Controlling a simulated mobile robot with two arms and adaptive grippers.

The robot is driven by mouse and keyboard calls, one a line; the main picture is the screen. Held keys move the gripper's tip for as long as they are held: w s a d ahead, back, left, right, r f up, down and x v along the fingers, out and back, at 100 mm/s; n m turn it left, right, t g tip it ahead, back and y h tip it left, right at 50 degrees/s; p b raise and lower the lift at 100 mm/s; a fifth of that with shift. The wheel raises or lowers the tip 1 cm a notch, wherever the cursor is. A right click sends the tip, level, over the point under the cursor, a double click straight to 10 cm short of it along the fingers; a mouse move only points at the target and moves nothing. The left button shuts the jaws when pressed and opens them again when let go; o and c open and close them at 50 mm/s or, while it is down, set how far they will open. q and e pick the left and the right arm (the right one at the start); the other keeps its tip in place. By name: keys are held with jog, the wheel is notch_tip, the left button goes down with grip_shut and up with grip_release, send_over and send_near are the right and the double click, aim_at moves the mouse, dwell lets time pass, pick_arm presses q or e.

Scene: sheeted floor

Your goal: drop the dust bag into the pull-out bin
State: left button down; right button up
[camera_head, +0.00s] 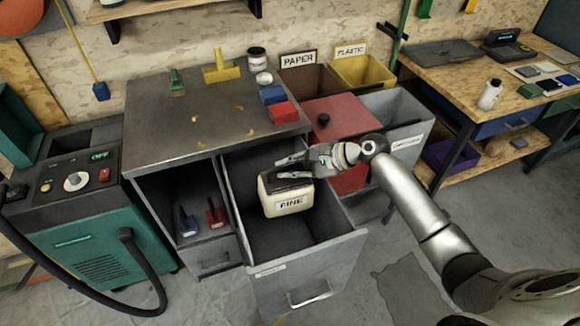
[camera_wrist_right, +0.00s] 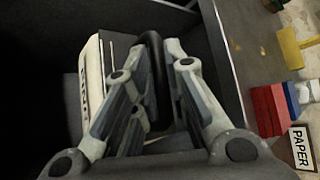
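The dust bag (camera_head: 288,202) is a cream block with a dark top and a label reading "FINE". It is upright over the open cavity of the grey pull-out bin (camera_head: 335,252); I cannot tell how far above the floor of the bin it is. My right gripper (camera_head: 284,168) comes in from the right at the bag's top. In the right wrist view, the fingers (camera_wrist_right: 165,60) close around the bag's black handle (camera_wrist_right: 156,85), with the cream side (camera_wrist_right: 92,85) to the left. My left gripper is not in view.
A grey workbench (camera_head: 190,130) stands behind, with red (camera_head: 284,112) and blue (camera_head: 272,95) blocks near its edge. Paper (camera_head: 308,80) and plastic (camera_head: 362,72) bins and a red-lidded bin (camera_head: 335,108) are to the right. A teal machine (camera_head: 95,255) with a hose stands left.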

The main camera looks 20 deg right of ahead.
jog(key=o, duration=0.4)
jog(key=shift+s+d, duration=0.15)
jog(key=v, duration=1.1)
jog(key=shift+d+r, duration=0.25)
jog(key=shift+r, duration=0.05)
jog(key=shift+s, duration=0.1)
